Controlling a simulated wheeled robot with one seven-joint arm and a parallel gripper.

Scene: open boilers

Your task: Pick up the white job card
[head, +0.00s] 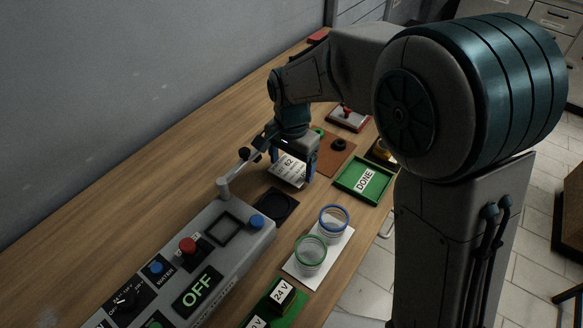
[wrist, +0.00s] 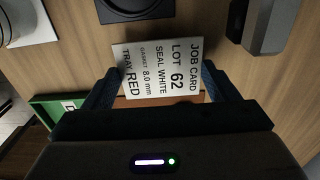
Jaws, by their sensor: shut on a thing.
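The white job card (wrist: 159,69) fills the middle of the wrist view. Its print reads "JOB CARD", "LOT 62", "SEAL WHITE", "GASKET 8.0 mm" and "TRAY RED". My gripper (wrist: 160,86) is shut on the card, with one dark blue finger at each side edge. In the head view the card (head: 288,170) is tilted under my gripper (head: 292,165), over the wooden bench. I cannot tell whether the card touches the bench.
A grey control box (head: 205,255) with buttons and an "OFF" display stands at front left. A black square pad (head: 275,206), two ringed jars on a white plate (head: 303,276), a green "DONE" tray (head: 347,193) and a brown mat (head: 333,160) lie close by. The bench's left rear is clear.

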